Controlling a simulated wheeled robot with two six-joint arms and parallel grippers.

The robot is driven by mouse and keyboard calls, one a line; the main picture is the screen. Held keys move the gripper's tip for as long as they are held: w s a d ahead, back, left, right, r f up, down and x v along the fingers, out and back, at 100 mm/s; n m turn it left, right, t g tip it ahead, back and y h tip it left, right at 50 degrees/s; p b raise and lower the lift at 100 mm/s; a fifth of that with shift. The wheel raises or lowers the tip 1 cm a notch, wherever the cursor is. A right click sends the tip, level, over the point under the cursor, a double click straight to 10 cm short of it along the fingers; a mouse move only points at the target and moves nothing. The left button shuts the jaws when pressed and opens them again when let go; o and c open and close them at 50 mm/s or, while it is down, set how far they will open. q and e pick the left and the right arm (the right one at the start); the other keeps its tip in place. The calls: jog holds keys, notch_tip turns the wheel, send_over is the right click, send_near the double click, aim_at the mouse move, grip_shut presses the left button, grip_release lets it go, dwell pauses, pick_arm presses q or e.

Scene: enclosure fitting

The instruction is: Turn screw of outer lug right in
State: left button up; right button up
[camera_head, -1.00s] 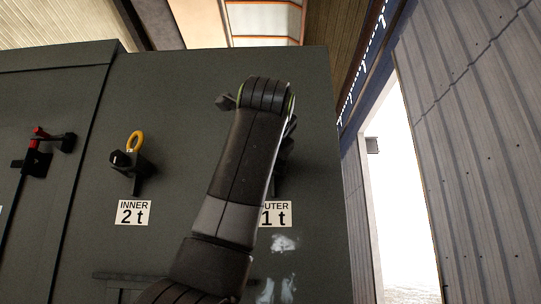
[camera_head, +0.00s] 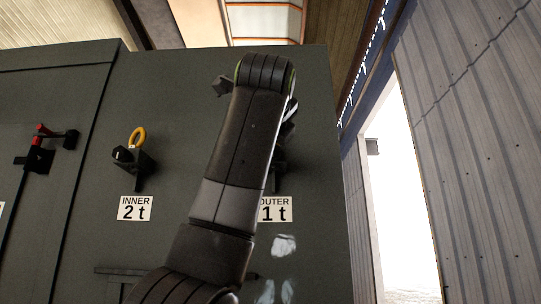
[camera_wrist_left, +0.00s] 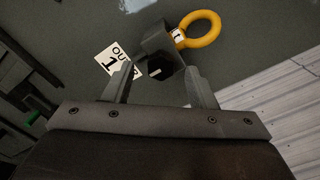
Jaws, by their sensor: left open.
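The outer lug's screw shows in the left wrist view as a dark hexagonal head (camera_wrist_left: 160,67) with a pale mark on its face. It sits in a grey block beside a yellow ring (camera_wrist_left: 203,29). My left gripper (camera_wrist_left: 158,80) is open, with one finger on each side of the screw head. I cannot tell whether either finger touches it. The OUTER 1 t label (camera_wrist_left: 117,63) is beside the left finger. In the head view my arm covers most of the outer lug, and its OUTER label (camera_head: 275,209) is partly hidden. My right gripper is not in view.
In the head view the inner lug (camera_head: 133,158), with its own yellow ring, is on the dark cabinet (camera_head: 180,90) above an INNER 2 t label (camera_head: 135,208). A red-handled latch (camera_head: 40,150) is further left. Ribbed wall (camera_head: 470,130) and a bright opening lie to the right.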

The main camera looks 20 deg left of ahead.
pick_arm(q)
jog(key=b+v, duration=0.4)
jog(key=v, duration=1)
jog(key=shift+s+d+b, duration=0.15)
jog(key=shift+s+b, duration=0.1)
jog(key=shift+b, duration=0.1)
jog(key=shift+w, duration=0.1)
